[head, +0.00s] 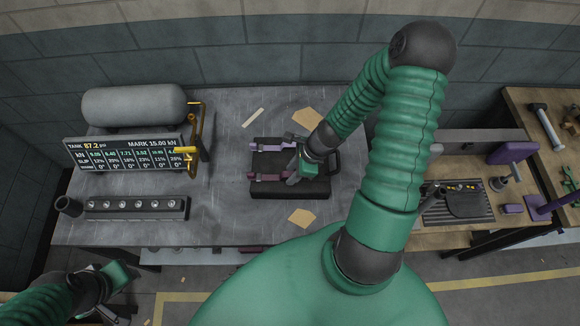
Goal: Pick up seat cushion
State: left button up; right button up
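A flat black, padded-looking block (290,187) lies on the grey bench, and I take it for the seat cushion, though I cannot be sure. Mauve strips (265,146) cross it, and a dark loop shows at its right side. My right gripper (296,176) reaches down over the block's right half and hides part of it. Its fingers are small and dark against the block, so I cannot tell whether they are open, shut or touching it. My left gripper (118,302) is low at the left, away from the bench top; its fingers are unclear.
A grey tank (135,105) with yellow fittings, a readout panel (125,153) and a row of sockets (137,207) stand at the bench's left. Tan scraps (300,217) lie near the block. A wooden bench (525,105) with tools is at right.

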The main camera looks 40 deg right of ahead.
jog(key=c, duration=0.5)
jog(key=shift+d, duration=0.15)
grip_shut()
jog(key=shift+d+f, duration=0.15)
dwell(0.3)
